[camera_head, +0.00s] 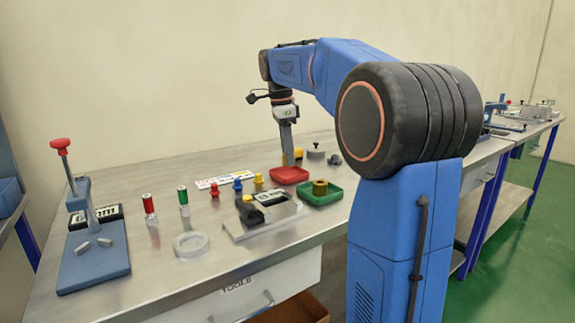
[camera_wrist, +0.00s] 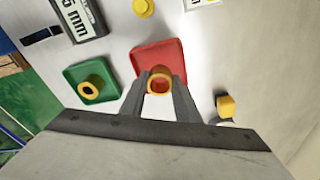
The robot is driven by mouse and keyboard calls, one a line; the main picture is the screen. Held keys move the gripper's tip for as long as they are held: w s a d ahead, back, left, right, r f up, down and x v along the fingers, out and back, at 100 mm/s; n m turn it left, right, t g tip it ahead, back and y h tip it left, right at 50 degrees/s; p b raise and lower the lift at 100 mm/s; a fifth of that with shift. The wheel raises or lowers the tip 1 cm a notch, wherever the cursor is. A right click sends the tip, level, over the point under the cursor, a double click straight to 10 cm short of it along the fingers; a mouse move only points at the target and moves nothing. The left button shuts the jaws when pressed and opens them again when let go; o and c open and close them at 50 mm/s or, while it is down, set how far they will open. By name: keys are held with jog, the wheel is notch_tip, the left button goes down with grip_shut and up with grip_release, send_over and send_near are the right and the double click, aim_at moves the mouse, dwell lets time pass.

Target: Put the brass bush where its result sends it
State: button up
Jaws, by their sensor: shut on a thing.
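My gripper (camera_wrist: 159,92) is shut on a brass bush (camera_wrist: 159,80), a short hollow ring held between the fingertips. In the wrist view the bush lies over the red tray (camera_wrist: 172,52); I cannot tell if it touches the tray floor. In the head view my gripper (camera_head: 288,163) points down at the far edge of the red tray (camera_head: 289,175), and the held bush is hard to make out there. A second brass bush (camera_head: 320,187) sits in the green tray (camera_head: 333,197); it also shows in the wrist view (camera_wrist: 92,88).
A gauge with a display (camera_head: 270,197) stands in front of the trays; its display in the wrist view (camera_wrist: 80,18) partly reads "5 mm".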

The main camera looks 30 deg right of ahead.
aim_at(284, 154)
jog(key=shift+f, duration=1.75)
jog(key=o, duration=1.1)
jog(key=shift+f, duration=0.1)
jog(key=shift+o, duration=0.2)
jog(key=r, duration=0.7)
jog(key=a+r, duration=0.1)
jog(key=r, duration=0.3)
jog(key=shift+w+a+r, duration=0.1)
jog(key=shift+w+r, duration=0.05)
jog(key=shift+w, duration=0.1)
jog(key=shift+r, duration=0.45)
